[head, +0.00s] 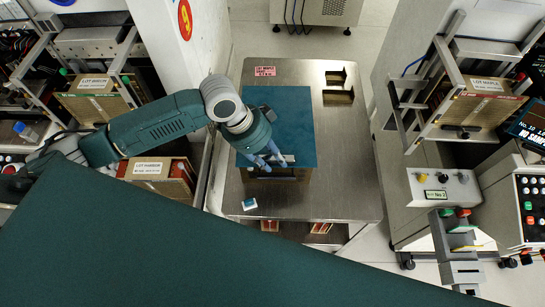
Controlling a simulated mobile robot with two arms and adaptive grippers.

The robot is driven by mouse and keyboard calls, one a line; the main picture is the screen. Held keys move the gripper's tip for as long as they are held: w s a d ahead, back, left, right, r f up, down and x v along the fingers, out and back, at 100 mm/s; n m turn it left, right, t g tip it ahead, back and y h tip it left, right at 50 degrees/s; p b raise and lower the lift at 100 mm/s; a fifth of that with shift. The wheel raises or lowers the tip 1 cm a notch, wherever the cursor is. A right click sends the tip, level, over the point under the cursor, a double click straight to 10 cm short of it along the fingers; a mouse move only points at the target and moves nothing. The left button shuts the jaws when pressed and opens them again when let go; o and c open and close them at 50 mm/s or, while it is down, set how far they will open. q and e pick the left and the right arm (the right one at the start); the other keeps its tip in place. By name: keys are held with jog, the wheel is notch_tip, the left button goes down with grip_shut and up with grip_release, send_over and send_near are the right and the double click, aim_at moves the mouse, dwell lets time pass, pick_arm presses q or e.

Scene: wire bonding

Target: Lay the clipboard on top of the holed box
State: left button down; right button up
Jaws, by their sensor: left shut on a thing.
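The clipboard (285,115) is a flat teal board with a metal clip at its near edge. In the head view it is over the left part of the metal table. My left gripper (271,161) is shut on its near edge, by the clip. A brown box (290,174), seemingly the holed box, shows just below the near edge of the clipboard. The clipboard covers most of it, so its holes are hidden. I cannot tell whether the clipboard touches the box. My right gripper is not in view.
The metal table (350,150) is bare on its right side. A small brown holder (338,87) stands at the back right. A pink label (265,71) is at the back left, and a small white and blue item (249,204) at the front left. Machines flank both sides.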

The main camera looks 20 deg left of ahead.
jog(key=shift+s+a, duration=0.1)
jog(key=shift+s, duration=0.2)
pick_arm(q)
jog(key=shift+f, duration=0.5)
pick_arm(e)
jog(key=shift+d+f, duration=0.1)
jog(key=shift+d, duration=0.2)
pick_arm(q)
jog(key=c, duration=1.3)
grip_release()
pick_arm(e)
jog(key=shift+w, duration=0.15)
pick_arm(q)
jog(key=shift+o, duration=0.2)
jog(key=shift+f, duration=0.1)
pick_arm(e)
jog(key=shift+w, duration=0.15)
pick_arm(q)
jog(key=v, duration=1.2)
